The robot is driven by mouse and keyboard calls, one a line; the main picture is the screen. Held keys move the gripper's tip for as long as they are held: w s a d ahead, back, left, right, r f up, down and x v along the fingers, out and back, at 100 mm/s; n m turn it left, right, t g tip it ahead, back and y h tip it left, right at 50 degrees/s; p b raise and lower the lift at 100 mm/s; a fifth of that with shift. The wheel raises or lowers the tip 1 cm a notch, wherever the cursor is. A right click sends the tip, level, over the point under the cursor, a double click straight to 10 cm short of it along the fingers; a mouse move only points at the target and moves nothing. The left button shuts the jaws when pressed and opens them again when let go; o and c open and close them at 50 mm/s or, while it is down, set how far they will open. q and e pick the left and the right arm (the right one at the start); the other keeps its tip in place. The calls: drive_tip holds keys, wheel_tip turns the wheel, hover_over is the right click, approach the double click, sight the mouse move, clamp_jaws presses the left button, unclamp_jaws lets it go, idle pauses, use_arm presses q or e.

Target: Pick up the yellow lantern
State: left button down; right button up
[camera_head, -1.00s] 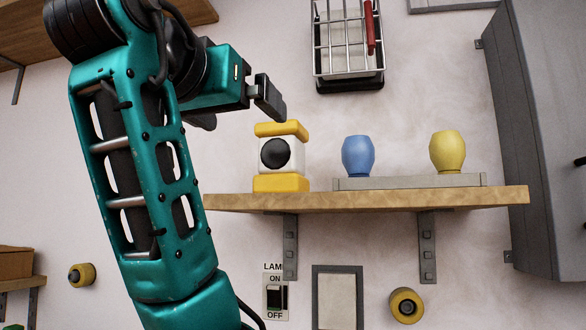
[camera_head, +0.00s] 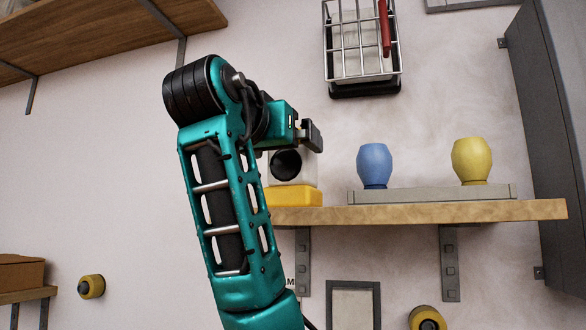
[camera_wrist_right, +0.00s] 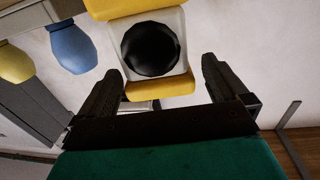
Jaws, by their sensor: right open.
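The yellow lantern (camera_head: 293,196) stands upright on the wooden shelf, with a yellow base, a pale body and a round black disc. My right gripper (camera_head: 310,136) is at its top and hides the yellow cap in the head view. In the right wrist view the lantern (camera_wrist_right: 160,92) appears upside down, its cap between the two fingers of my open right gripper (camera_wrist_right: 162,72). Gaps show between the cap and both fingers, though depth is hard to judge. My left gripper is not in view.
The wooden shelf (camera_head: 430,213) carries a grey plinth (camera_head: 430,195) with a blue vase (camera_head: 374,165) and a yellow vase (camera_head: 471,161), right of the lantern. A wire basket (camera_head: 360,50) hangs above. A grey cabinet (camera_head: 550,150) stands far right.

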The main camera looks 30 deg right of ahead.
drive_tip(key=x, duration=0.4)
drive_tip(key=shift+d+r+p, duration=0.1)
drive_tip(key=shift+d+p, duration=0.15)
drive_tip(key=shift+p, duration=0.15)
drive_tip(key=shift+c, duration=0.4)
drive_tip(key=c, duration=0.9)
drive_tip(key=shift+s, duration=0.1)
drive_tip(key=shift+c, duration=0.5)
drive_tip(key=shift+r, duration=0.1)
